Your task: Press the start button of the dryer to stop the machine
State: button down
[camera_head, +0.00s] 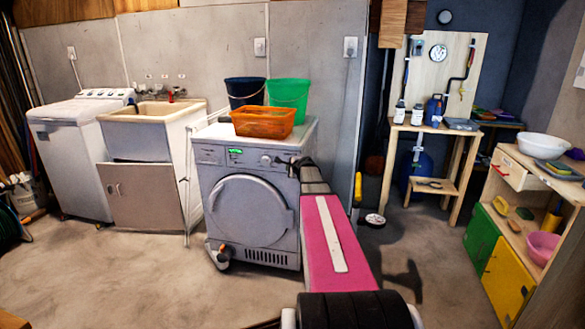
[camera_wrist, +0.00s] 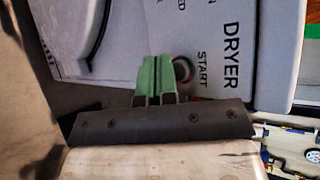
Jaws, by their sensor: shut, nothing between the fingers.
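The white dryer (camera_head: 212,180) stands in the middle of the head view with its round door closed. Its control panel has a lit green display and a knob. My gripper (camera_head: 294,164) is at the right end of this panel. In the wrist view, the dryer panel (camera_wrist: 218,18) shows the printed words DRYER and START. The start button (camera_wrist: 183,69) is a round ring beside the word START, partly hidden by my fingers. My gripper (camera_wrist: 154,72) has its green fingers shut and empty, right beside the button. I cannot tell whether they touch it.
An orange basket (camera_head: 263,122), a dark blue bucket (camera_head: 243,92) and a green bucket (camera_head: 288,93) stand on the dryer. A sink cabinet (camera_head: 143,195) and white washer (camera_head: 75,160) are at left. A wooden workbench (camera_head: 455,135) is at right. Floor in front is clear.

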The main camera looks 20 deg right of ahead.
jog(key=s+a, duration=0.2)
jog(key=s, duration=0.2)
jog(key=shift+s+a, duration=0.1)
jog(key=shift+a, duration=0.3)
dwell(0.6)
jog(key=s+a+f+n+g+y, duration=0.1)
jog(key=s+a+f+n+g, duration=0.15)
jog(key=a, duration=0.25)
jog(key=s+a+f+n+g, duration=0.1)
jog(key=s+a+f+n, duration=0.2)
jog(key=s+a+f, duration=0.15)
jog(key=s+a+f+n+g, duration=0.3)
jog(key=s+a+n, duration=0.1)
jog(key=s, duration=0.4)
jog(key=s+a+f+n+g+h, duration=0.1)
jog(key=s+a+f+n+g, duration=0.2)
jog(key=s+n, duration=0.3)
jog(key=s+a+f+n+g+h, duration=0.1)
jog(key=s+a+f+n+g, duration=0.2)
jog(key=s, duration=0.8)
jog(key=a+f+n, duration=0.1)
jog(key=a+n, duration=0.1)
jog(key=shift+a+f, duration=0.3)
jog(key=shift+a, duration=0.05)
jog(key=shift+g, duration=0.25)
